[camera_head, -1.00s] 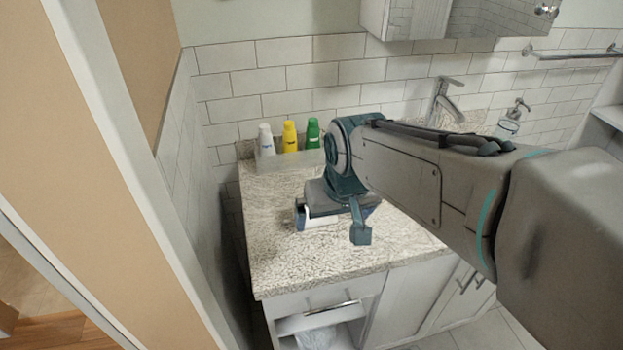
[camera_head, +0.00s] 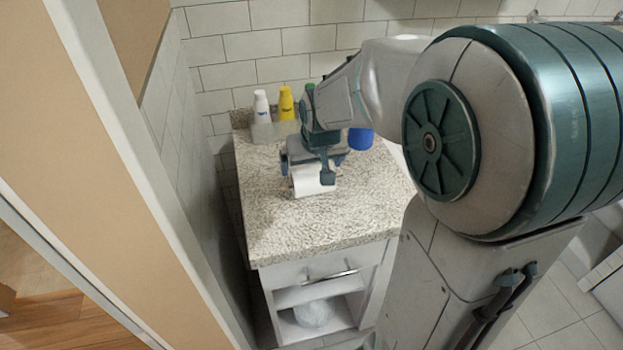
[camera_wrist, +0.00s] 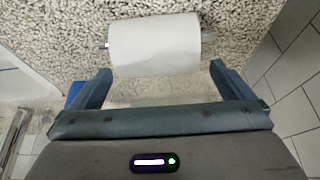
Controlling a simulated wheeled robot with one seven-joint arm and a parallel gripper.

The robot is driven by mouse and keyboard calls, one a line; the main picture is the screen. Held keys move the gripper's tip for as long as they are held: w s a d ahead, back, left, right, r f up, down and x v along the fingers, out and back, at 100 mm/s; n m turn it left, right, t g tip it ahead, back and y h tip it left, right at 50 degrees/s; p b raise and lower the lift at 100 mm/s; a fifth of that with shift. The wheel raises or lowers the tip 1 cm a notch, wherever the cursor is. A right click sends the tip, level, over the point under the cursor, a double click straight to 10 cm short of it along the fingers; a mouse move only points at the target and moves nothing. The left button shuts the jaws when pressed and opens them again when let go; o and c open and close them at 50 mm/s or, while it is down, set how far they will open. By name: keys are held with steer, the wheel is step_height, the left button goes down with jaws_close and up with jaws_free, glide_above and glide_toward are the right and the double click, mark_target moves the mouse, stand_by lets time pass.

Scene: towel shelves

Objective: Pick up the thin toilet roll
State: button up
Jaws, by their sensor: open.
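A white toilet roll (camera_head: 312,182) lies on its side on the speckled stone counter (camera_head: 300,228). In the wrist view the roll (camera_wrist: 155,45) fills the upper middle, with a short metal rod end showing at its left. My gripper (camera_head: 309,172) is over the counter at the roll and partly hides it in the head view. In the wrist view my gripper (camera_wrist: 159,71) is open and empty. Its two fingers are spread about as wide as the roll, with tips just short of it or at its near edge; contact cannot be told.
A white bottle (camera_head: 262,103), a yellow bottle (camera_head: 286,103) and a partly hidden green one stand in a tray (camera_head: 275,132) at the back left. A blue object (camera_head: 360,140) is right of my gripper. A pale crumpled item (camera_head: 313,313) lies in the open shelf below.

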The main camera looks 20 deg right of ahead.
mark_target(312, 168)
steer(key=x, duration=0.5)
steer(key=shift+d, duration=0.2)
steer(key=c, duration=0.8)
steer(key=shift+r, duration=0.1)
